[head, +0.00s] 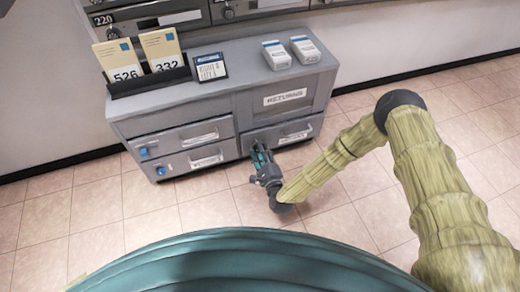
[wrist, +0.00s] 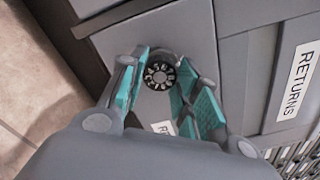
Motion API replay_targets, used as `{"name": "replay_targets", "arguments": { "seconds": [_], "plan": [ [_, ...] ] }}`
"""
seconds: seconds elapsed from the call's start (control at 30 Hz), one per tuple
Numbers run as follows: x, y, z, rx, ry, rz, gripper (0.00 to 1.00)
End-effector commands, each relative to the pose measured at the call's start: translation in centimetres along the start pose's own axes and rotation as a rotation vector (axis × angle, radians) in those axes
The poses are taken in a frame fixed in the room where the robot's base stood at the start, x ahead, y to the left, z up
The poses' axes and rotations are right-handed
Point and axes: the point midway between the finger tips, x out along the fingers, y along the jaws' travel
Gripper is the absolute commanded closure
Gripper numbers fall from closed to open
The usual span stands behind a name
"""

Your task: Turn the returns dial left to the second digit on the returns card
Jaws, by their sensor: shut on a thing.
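The returns dial (wrist: 159,74) is a dark round knob with white digits on a grey panel, between the teal finger pads in the wrist view. My gripper (wrist: 156,82) is shut on it. In the head view my gripper (head: 260,158) reaches the lower right drawer front, and the dial is hidden there. Which digit the dial points to cannot be read. A small dark-framed card (head: 210,68) stands on the cabinet top, its writing too small to read; I cannot tell whether it is the returns card.
The grey cabinet (head: 225,106) has a RETURNS label (head: 285,97), also in the wrist view (wrist: 300,80). Cards 526 (head: 122,62) and 332 (head: 162,50) stand in a dark holder. Two pale boxes (head: 277,55) (head: 305,49) lie on top. Blue knobs (head: 144,152) mark the left drawers. Tiled floor is clear.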

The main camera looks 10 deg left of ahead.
Motion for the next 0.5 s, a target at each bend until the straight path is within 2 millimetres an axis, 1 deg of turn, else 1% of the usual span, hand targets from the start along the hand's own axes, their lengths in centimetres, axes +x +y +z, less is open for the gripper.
{"name": "replay_targets", "arguments": {
  "seconds": [0.2, 0.5],
  "plan": [
    [-0.02, -0.14, 0.11, -0.144, 0.0, 0.0, 0.92],
    [0.01, -0.08, 0.01, -0.25, 0.001, -0.001, 0.92]
  ]
}}
